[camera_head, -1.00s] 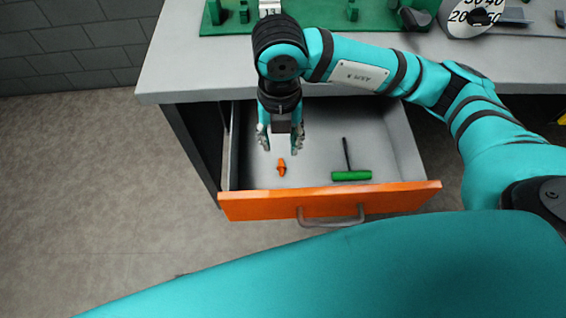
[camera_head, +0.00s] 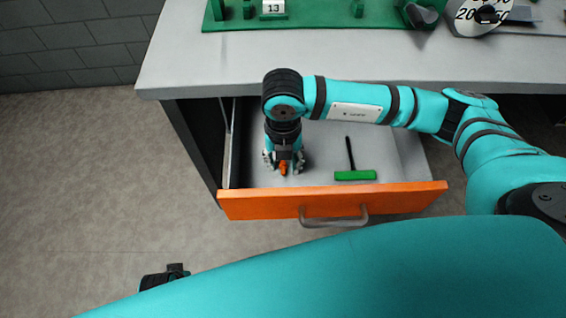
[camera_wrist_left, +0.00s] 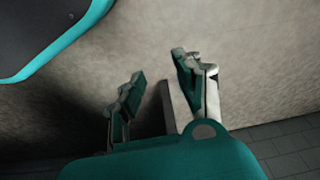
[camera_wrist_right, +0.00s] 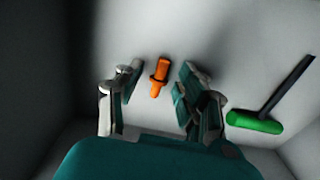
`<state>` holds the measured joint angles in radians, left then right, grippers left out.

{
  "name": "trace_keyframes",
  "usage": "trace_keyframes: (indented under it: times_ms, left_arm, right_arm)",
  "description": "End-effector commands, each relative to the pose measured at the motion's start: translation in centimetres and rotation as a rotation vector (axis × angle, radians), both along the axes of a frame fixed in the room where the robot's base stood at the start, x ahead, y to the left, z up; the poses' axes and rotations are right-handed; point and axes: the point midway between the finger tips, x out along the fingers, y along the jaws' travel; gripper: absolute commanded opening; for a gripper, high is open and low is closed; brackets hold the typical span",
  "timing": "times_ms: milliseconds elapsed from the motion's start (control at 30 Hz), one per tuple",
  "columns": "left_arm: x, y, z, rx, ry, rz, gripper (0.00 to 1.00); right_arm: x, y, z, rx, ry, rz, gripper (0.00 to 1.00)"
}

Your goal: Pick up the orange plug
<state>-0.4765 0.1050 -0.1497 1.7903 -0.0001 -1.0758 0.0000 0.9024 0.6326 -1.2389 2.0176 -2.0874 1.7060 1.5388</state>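The orange plug (camera_wrist_right: 159,76) lies on the floor of the open drawer in the right wrist view. It also shows in the head view (camera_head: 283,168), partly hidden by my right gripper. My right gripper (camera_head: 285,166) is down inside the drawer above the plug. In the right wrist view its fingers (camera_wrist_right: 156,92) are apart, with the plug between and a little beyond the tips. They do not appear to touch it. My left gripper (camera_wrist_left: 157,78) is open and empty over the floor in the left wrist view.
The drawer has an orange front (camera_head: 250,206) with a grey handle (camera_head: 333,221). A green T-handled tool (camera_head: 355,175) lies in the drawer right of the plug. The grey tabletop (camera_head: 220,72) overhangs the drawer's back. A green board (camera_head: 330,22) stands on it.

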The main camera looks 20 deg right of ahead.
Motion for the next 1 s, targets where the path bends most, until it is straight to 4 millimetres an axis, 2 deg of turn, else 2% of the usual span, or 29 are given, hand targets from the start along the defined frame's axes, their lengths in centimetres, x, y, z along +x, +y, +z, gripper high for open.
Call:
trace_keyframes:
  times_ms: [67,300,333,633,733,800,1000]
  left_arm:
    - [0.0,0.0,0.0,0.0,0.0,0.0,0.34]
    - [0.0,0.0,0.0,0.0,0.0,0.0,0.34]
    - [0.0,0.0,0.0,0.0,0.0,0.0,0.34]
    - [0.0,0.0,0.0,0.0,0.0,0.0,0.34]
    - [0.0,0.0,0.1,0.0,-0.002,0.0,0.34]
    - [0.0,0.0,0.0,-0.001,-0.004,0.0,0.34]
    - [-0.9,0.1,-2.4,0.001,0.015,-0.002,0.34]
  right_arm:
    - [0.0,0.0,0.0,0.0,0.0,0.0,0.38]
    - [0.0,0.0,0.1,0.0,-0.001,0.0,0.08]
    - [0.0,0.0,0.1,0.0,-0.001,0.0,0.07]
    - [0.0,0.0,0.1,0.001,-0.001,0.0,0.07]
    - [0.1,0.0,0.7,0.001,-0.002,0.0,0.07]
    - [0.1,0.1,1.6,0.003,-0.005,0.0,0.07]
    - [0.1,0.1,5.7,0.002,-0.006,0.001,0.07]
